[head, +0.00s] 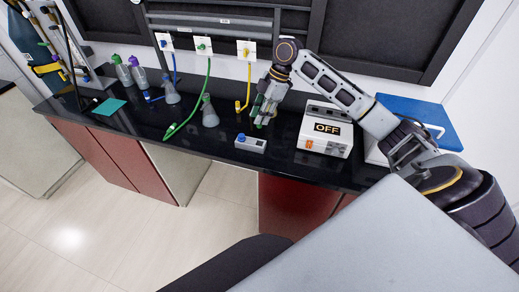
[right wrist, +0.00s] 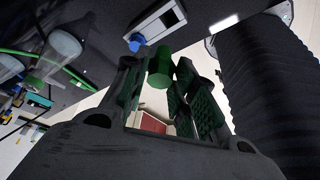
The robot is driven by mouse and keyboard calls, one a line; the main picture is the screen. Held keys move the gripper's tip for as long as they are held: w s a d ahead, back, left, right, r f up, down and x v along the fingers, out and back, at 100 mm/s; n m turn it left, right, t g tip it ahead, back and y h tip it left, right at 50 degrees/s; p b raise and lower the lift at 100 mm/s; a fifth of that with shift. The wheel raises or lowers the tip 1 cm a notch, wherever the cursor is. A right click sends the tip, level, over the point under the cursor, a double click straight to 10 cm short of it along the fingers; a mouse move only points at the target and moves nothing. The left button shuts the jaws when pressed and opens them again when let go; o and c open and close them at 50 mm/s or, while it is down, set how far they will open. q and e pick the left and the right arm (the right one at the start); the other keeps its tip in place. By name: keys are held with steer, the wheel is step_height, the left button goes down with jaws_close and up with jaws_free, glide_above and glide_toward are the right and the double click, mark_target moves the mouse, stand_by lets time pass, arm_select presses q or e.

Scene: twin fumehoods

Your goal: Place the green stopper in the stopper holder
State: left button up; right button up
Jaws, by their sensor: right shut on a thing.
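My right gripper (head: 263,112) is over the black bench, shut on the green stopper (right wrist: 160,68). In the right wrist view the stopper sits between the dark ribbed fingers; in the head view only a bit of green shows at the fingertips. The stopper holder (head: 250,144) is a small light-grey block on the bench near its front edge. It carries a blue stopper (head: 240,137) at its left end and a dark spot at its right. The gripper is just above and behind the holder, and the stopper appears apart from it. My left gripper is out of view.
A white device reading OFF (head: 325,130) stands close right of the gripper. A yellow hose (head: 246,90) hangs behind. Bench before the flasks is clear.

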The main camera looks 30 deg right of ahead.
mark_target(261, 126)
steer(key=shift+n+g, duration=0.3)
steer(key=shift+n, duration=0.4)
steer(key=shift+f, duration=0.15)
steer(key=shift+f+p, duration=0.3)
steer(key=shift+f, duration=2.75)
steer(key=shift+f, duration=1.85)
steer(key=shift+s+f+p, duration=0.1)
steer(key=shift+f+p, duration=0.2)
steer(key=shift+f, duration=0.3)
steer(key=o, duration=1)
